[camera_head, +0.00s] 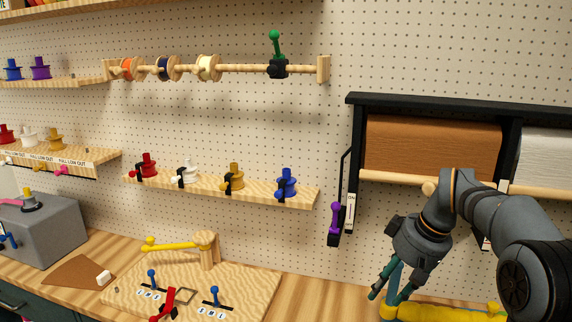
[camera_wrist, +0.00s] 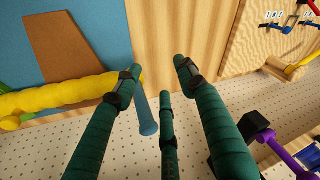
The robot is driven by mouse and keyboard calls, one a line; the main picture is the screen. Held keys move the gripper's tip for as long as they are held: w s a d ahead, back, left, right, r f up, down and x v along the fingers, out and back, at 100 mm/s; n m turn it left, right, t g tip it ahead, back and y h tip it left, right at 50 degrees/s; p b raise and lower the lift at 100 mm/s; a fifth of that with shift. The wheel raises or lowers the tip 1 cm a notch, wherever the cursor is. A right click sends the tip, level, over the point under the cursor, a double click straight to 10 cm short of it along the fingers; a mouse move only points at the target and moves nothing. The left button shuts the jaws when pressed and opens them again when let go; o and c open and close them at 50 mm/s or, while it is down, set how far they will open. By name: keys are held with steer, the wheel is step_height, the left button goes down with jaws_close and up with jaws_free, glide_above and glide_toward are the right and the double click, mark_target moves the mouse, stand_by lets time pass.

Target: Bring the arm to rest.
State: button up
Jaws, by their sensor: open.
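My gripper (camera_head: 391,290) hangs at the lower right of the head view, its green fingers pointing down over the bench. Its fingers also show in the wrist view (camera_wrist: 158,82); they are spread apart. No object is clearly held between them. A blue cylinder (camera_wrist: 147,118) shows behind the fingers in the wrist view; I cannot tell its distance from them. My arm reaches in from the right of the head view, bent at the wrist.
A yellow bumpy roll (camera_head: 445,312) lies beside the gripper, also in the wrist view (camera_wrist: 60,97). A purple-handled lever (camera_head: 335,222) is on the wall to its left. A paper-roll rack (camera_head: 430,98) hangs behind the arm. A wooden lever board (camera_head: 240,285) stands left.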

steer(key=s+a+f+n+g+b, duration=0.1)
steer(key=s+a+f+b, duration=0.2)
steer(key=a, duration=0.9)
steer(key=s+a+f+n+g+b, duration=0.1)
steer(key=s+a+f+b, duration=0.3)
steer(key=a+f, duration=0.4)
steer(key=s+a+f+n+g+b, duration=0.1)
steer(key=s+a+f+n+b, duration=0.2)
steer(key=a, duration=1.3)
steer(key=shift+s+a+f+g+b, duration=0.15)
steer(key=shift+f+g+b, duration=0.35)
steer(key=shift+f, duration=1.05)
steer(key=shift+f, duration=0.15)
